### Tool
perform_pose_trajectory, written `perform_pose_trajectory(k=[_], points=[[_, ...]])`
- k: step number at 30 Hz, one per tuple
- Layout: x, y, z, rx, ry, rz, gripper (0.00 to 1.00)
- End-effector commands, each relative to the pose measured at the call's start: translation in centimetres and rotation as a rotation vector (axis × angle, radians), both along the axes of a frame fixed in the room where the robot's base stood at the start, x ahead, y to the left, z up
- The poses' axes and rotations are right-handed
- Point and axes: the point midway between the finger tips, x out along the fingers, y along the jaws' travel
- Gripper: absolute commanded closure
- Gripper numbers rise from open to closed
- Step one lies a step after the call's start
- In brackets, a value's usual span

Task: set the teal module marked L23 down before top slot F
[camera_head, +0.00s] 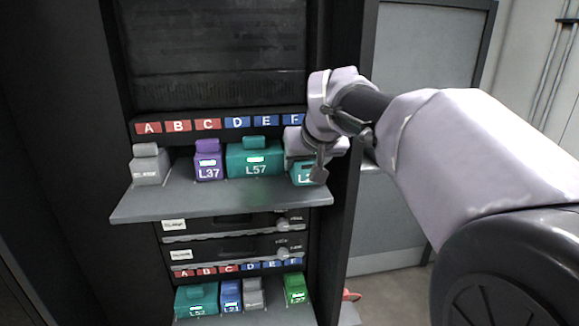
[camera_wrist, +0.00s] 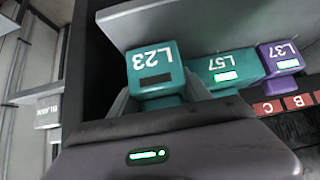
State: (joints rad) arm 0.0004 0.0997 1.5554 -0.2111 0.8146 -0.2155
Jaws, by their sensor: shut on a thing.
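The teal module marked L23 (camera_wrist: 153,68) shows in the wrist view between the fingers of my gripper (camera_wrist: 158,98). In the head view the module (camera_head: 302,177) is partly hidden by my gripper (camera_head: 318,152), which is shut on it from above. The module is at the right end of the upper shelf (camera_head: 220,205), below the blue label F (camera_head: 292,120). It looks upright. I cannot tell whether its base touches the shelf. The teal module L57 (camera_head: 255,160) is close on its left.
The purple module L37 (camera_head: 208,163) and a grey module (camera_head: 149,167) stand farther left on the upper shelf, with a gap between them. A lower shelf holds a teal module (camera_head: 196,299), a blue one (camera_head: 230,295), a grey one (camera_head: 252,292) and a green one (camera_head: 294,288).

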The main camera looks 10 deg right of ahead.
Motion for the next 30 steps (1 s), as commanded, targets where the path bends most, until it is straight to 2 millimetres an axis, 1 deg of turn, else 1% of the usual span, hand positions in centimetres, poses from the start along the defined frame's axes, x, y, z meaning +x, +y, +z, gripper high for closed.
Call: perform_pose_trajectory(k=[1, 2, 9, 12, 13, 16, 24, 26, 28, 30], points=[[0.0, 0.0, -0.6, 0.0, 0.0, 0.0, 0.95], [0.0, 0.0, -0.8, 0.0, -0.001, 0.0, 0.95], [0.0, 0.0, -0.9, 0.0, -0.003, 0.0, 0.95], [0.0, 0.0, -1.3, 0.0, -0.003, 0.0, 0.95], [0.0, 0.0, -1.3, 0.0, -0.001, 0.0, 0.42], [0.0, 0.0, -1.2, 0.0, -0.001, 0.0, 0.22], [0.0, 0.0, -1.2, 0.0, -0.002, 0.0, 0.22], [0.0, 0.0, -0.8, 0.0, -0.002, 0.0, 0.22], [-0.6, 0.0, -0.1, 0.001, -0.004, -0.001, 0.22], [-1.8, 0.0, 1.0, 0.0, -0.006, 0.0, 0.22]])
